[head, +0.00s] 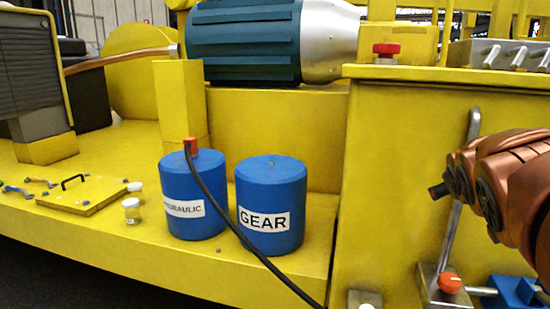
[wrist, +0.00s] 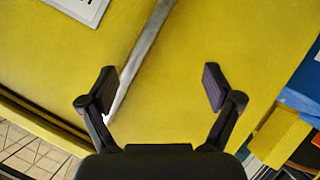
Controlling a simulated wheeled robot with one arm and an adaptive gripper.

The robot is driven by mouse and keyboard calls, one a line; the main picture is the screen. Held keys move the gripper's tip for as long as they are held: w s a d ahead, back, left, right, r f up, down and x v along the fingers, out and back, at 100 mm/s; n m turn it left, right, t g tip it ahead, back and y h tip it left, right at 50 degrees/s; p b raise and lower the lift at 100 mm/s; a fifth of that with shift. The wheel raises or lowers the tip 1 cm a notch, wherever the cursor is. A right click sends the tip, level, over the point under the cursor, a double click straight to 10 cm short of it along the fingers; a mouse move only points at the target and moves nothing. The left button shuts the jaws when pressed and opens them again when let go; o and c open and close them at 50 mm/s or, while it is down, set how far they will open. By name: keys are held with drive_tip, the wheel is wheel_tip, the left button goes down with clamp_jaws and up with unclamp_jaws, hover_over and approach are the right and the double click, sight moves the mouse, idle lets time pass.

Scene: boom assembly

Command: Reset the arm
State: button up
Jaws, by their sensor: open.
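My gripper (wrist: 159,86) is open in the wrist view, with nothing held between its two dark fingers. It faces a yellow panel (wrist: 225,35). A grey metal lever (wrist: 147,52) slants down this panel and passes close to the left finger; I cannot tell the gap in depth. In the head view, my copper-coloured arm reaches in from the right edge, beside the same lever (head: 459,190). My gripper's fingers cannot be made out there.
Blue HYDRAULIC (head: 187,220) and GEAR (head: 270,195) canisters stand on the yellow deck (head: 110,240). A black hose runs from the HYDRAULIC canister. Red (head: 386,49) and orange (head: 450,283) knobs and several small levers (head: 520,56) are nearby. A blue part (head: 517,292) lies low at the right.

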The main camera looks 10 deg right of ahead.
drive_tip(key=s+a+f+g+y, duration=0.3)
drive_tip(key=s+a+f, duration=0.3)
drive_tip(key=f, duration=0.4)
drive_tip(key=s+a+f+g+y, duration=0.2)
drive_tip(key=s+a+f+g, duration=0.1)
drive_tip(key=a+f, duration=0.6)
drive_tip(key=s+a+f+g+y, duration=0.1)
drive_tip(key=s+a+f+g, duration=0.2)
drive_tip(key=s, duration=0.5)
drive_tip(key=s+a+f+g+y, duration=0.1)
drive_tip(key=s+a+f+g, duration=0.1)
drive_tip(key=s+a+f, duration=0.4)
drive_tip(key=shift+s+a+f+g+y, duration=0.3)
drive_tip(key=shift+s+a+g+y, duration=0.15)
drive_tip(key=shift+s, duration=0.7)
drive_tip(key=shift+c, duration=0.2)
